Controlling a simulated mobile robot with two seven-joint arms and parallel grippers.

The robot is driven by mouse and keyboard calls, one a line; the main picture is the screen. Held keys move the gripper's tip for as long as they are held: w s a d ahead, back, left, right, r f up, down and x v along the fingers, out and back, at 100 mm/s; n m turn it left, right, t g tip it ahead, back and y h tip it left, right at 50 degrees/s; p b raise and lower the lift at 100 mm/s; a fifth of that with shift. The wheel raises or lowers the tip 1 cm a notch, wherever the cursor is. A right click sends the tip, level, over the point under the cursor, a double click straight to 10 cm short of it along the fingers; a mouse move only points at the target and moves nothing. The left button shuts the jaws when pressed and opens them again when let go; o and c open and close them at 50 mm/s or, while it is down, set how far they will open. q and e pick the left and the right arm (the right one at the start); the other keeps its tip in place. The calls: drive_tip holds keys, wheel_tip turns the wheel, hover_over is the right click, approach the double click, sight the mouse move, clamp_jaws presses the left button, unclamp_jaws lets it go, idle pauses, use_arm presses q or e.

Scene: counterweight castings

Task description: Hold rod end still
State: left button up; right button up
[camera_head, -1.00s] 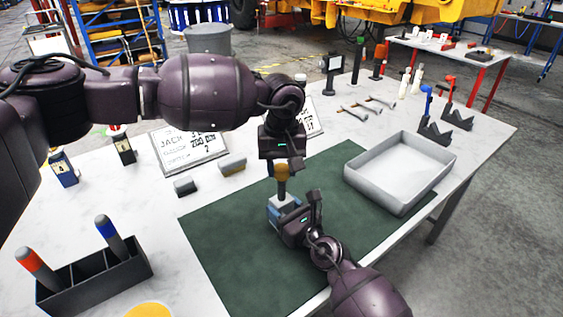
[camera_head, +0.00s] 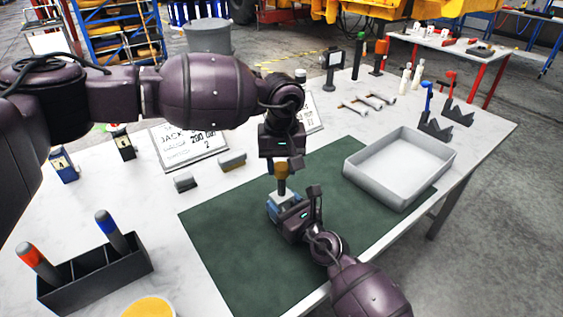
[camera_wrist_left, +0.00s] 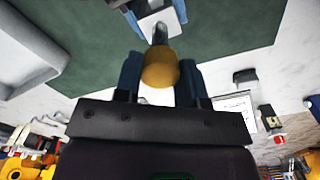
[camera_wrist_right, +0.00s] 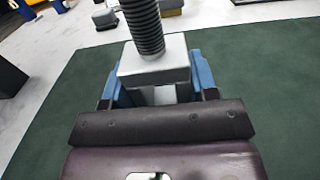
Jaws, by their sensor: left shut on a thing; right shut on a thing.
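A grey block (camera_wrist_right: 153,62) stands on the green mat (camera_head: 235,240), with a dark ribbed rod (camera_wrist_right: 143,25) rising from its top. An ochre cylindrical piece (camera_wrist_left: 160,68) sits above the block at the upper end of the rod. My left gripper (camera_head: 282,163) comes down from above and is shut on the ochre piece; its blue fingers lie on either side. My right gripper (camera_head: 285,208) comes in from the front and is shut on the grey block, one blue finger on each side.
A grey tray (camera_head: 400,196) stands empty at the right of the mat. A black holder (camera_head: 95,274) with orange and blue handled tools is at front left. Two small blocks (camera_head: 232,162) and a sign plate (camera_head: 188,147) lie behind the mat. The mat's front left part is clear.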

use_arm(q)
drive_tip(key=shift+f, duration=0.15)
drive_tip(key=m, duration=1)
drive_tip(key=o, duration=0.9)
drive_tip(key=shift+r, duration=2.3)
